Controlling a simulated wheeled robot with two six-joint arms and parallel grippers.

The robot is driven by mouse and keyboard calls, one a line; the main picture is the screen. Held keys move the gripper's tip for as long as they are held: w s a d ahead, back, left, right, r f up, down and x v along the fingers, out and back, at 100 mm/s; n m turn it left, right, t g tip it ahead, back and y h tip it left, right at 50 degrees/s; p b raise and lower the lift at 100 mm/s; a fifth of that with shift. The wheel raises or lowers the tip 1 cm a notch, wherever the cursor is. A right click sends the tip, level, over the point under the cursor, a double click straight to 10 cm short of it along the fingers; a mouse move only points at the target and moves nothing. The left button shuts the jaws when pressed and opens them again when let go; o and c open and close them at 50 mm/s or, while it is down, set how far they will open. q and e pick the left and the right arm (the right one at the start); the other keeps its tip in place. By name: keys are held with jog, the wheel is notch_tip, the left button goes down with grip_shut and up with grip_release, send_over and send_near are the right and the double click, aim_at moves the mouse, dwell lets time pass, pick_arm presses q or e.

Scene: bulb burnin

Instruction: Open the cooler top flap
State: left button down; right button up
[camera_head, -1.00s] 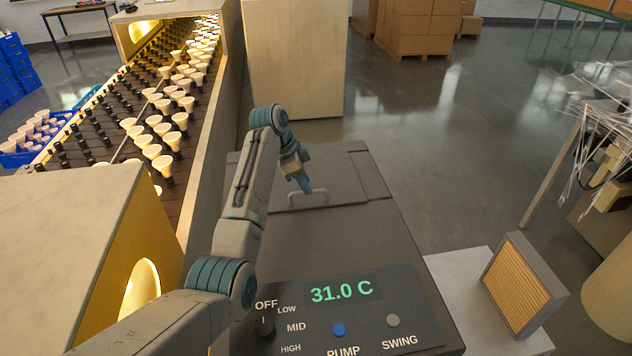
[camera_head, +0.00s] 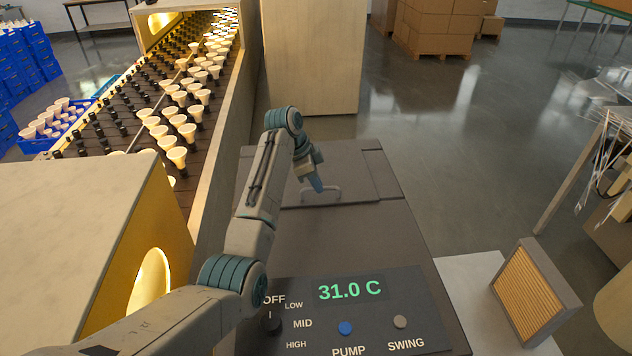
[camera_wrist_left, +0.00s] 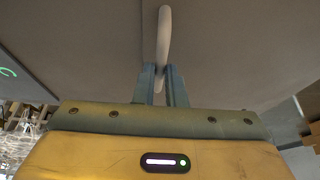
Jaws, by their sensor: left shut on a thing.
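The cooler (camera_head: 355,240) stands in front of me with its dark top showing. The top flap (camera_head: 352,175) lies flat at its far end, with a pale bar handle (camera_head: 333,192) near the flap's front edge. My left gripper (camera_head: 318,186) reaches down to the handle from above. In the left wrist view, the two blue-grey fingers (camera_wrist_left: 161,85) are shut on the handle (camera_wrist_left: 163,45), which runs between their tips. The flap looks closed. My right gripper is not in view.
The control panel (camera_head: 345,310) on the cooler's near end reads 31.0 C. A conveyor rack of bulbs (camera_head: 150,120) runs along the left, close beside my left arm. A framed filter pad (camera_head: 535,292) stands on a pale surface at the right. Open floor (camera_head: 460,160) lies beyond.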

pick_arm(q)
jog(key=w+a+r, duration=0.1)
jog(key=w+r, duration=0.2)
jog(key=r, duration=0.3)
jog(key=w+r, duration=0.4)
jog(key=r, duration=0.3)
jog(key=shift+a, duration=0.35)
jog(key=c, duration=1.8)
grip_release()
jog(key=shift+c, duration=0.2)
jog(key=o, duration=0.3)
jog(key=shift+w+f, duration=0.1)
jog(key=shift+w, duration=0.05)
jog(key=shift+o, duration=0.3)
jog(key=shift+w+f, duration=0.2)
jog(key=shift+w, duration=0.15)
jog(key=shift+r, duration=0.2)
